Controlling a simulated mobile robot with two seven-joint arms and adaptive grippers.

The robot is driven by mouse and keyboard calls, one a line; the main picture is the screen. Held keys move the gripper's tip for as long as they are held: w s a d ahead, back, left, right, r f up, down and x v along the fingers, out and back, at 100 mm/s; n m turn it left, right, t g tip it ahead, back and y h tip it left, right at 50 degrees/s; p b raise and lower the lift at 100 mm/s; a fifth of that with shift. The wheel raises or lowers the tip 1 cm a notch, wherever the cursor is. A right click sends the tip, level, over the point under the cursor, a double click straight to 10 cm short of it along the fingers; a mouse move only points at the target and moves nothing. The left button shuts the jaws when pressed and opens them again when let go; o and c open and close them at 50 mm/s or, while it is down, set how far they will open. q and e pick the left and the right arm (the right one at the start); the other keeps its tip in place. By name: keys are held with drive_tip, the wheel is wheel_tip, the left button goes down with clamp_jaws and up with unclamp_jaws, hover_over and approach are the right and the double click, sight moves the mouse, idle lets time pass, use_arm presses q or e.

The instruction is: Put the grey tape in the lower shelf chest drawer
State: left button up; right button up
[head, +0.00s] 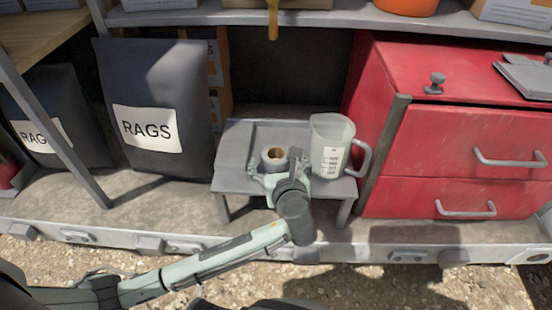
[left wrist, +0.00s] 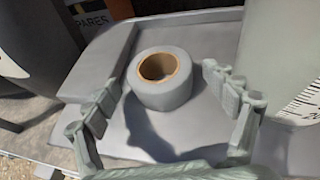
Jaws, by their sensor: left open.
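The grey tape (head: 272,158), a roll with a brown core, lies flat on a small grey stand (head: 235,150). It also shows in the left wrist view (left wrist: 160,82). My left gripper (head: 277,168) is open, its fingers spread to either side of the roll and apart from it in the left wrist view (left wrist: 162,90). The red drawer chest (head: 375,75) stands on the right. Its upper drawer (head: 460,135) and lower drawer (head: 440,197) both look shut, each with a grey handle. My right gripper is not in view.
A clear measuring jug (head: 330,140) stands close right of the tape. Two dark rag bags (head: 150,75) stand at the left. A shelf edge (head: 300,18) runs above the stand. A shelf post (head: 60,140) crosses the left side.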

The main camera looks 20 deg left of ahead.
use_arm(q)
drive_tip(key=shift+x, duration=0.75)
drive_tip(key=shift+r, duration=0.1)
drive_tip(key=c, duration=1.4)
